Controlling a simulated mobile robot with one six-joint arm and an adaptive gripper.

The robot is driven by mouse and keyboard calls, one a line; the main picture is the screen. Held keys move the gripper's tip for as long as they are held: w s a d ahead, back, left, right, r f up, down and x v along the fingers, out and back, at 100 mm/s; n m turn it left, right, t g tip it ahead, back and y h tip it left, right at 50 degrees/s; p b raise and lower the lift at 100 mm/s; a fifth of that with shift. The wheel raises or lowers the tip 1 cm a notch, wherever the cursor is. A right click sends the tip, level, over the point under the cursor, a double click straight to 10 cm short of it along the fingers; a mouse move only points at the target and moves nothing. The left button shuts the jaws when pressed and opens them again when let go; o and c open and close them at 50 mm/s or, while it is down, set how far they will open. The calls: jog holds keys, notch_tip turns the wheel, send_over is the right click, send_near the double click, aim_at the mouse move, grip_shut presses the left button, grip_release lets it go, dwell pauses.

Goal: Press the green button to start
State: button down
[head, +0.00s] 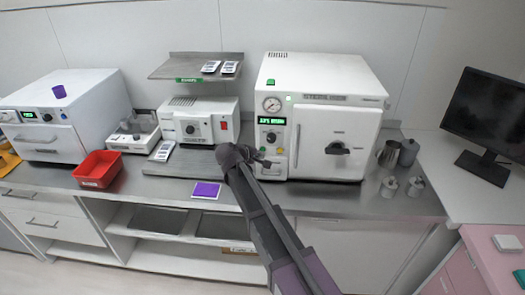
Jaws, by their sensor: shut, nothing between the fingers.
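The white sterilizer (320,88) stands on the steel counter, with a pressure gauge, a green-lit display (272,121), a dark knob (271,137) and a door with a black handle. A small lit green spot (288,98) is beside the gauge. I cannot tell which of these, if any, is the green button.
Left are a smaller white device (203,108) with a red switch, a red bin (98,169) and another white machine (68,98). A purple card (206,190) lies near the counter's front edge. Metal cups (389,187) stand right of the sterilizer, with a monitor (487,110) beyond.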

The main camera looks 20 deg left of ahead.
jog(key=shift+s, duration=0.1)
jog(key=shift+s+d, duration=0.2)
jog(key=shift+s, duration=0.6)
jog(key=shift+s+d, duration=0.15)
jog(key=shift+s, duration=0.6)
jog(key=shift+s+d, duration=0.2)
jog(key=shift+s, duration=0.6)
jog(key=s+d+f+m+g, duration=0.1)
jog(key=d+f+m+g, duration=0.25)
jog(key=d, duration=0.85)
jog(key=s+d+f+m+g, duration=0.15)
jog(key=d+m, duration=0.25)
jog(key=d, duration=0.8)
jog(key=s+d+f+m+g+y, duration=0.1)
jog(key=s+d+m+g+y, duration=0.1)
jog(key=s+d, duration=0.4)
jog(key=s+d+f+m+g+y, duration=0.2)
jog(key=s+d+m, duration=0.3)
jog(key=d, duration=0.8)
jog(key=shift+s+d+f+m+g, duration=0.15)
jog(key=shift+s+f+m+g, duration=0.2)
jog(key=shift+s+g, duration=0.4)
jog(key=shift+w, duration=0.2)
